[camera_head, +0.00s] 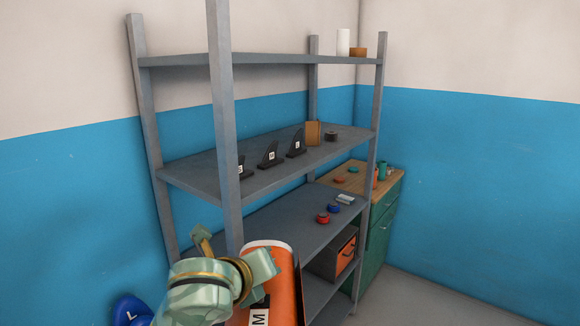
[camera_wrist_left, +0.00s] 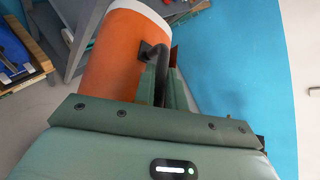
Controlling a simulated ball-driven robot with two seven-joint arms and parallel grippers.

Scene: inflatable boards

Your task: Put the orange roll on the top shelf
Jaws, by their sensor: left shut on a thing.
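The orange roll (camera_head: 285,284) has a white end and a label with the letter M. It is at the bottom centre of the head view, in front of the shelf rack. My left gripper (camera_head: 259,270) is shut on it at its side. In the left wrist view the orange roll (camera_wrist_left: 122,58) stands tilted beyond the gripper, with a dark curved handle-like piece at the jaws. The top shelf (camera_head: 285,58) is well above and behind the roll. Its left and middle parts look bare. My right gripper is not in view.
A white cylinder (camera_head: 343,42) and a brown item (camera_head: 358,52) stand at the top shelf's right end. A grey front post (camera_head: 223,120) rises beside the roll. Black fins (camera_head: 270,156) stand on the shelf below. A green cabinet (camera_head: 382,225) is at the right.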

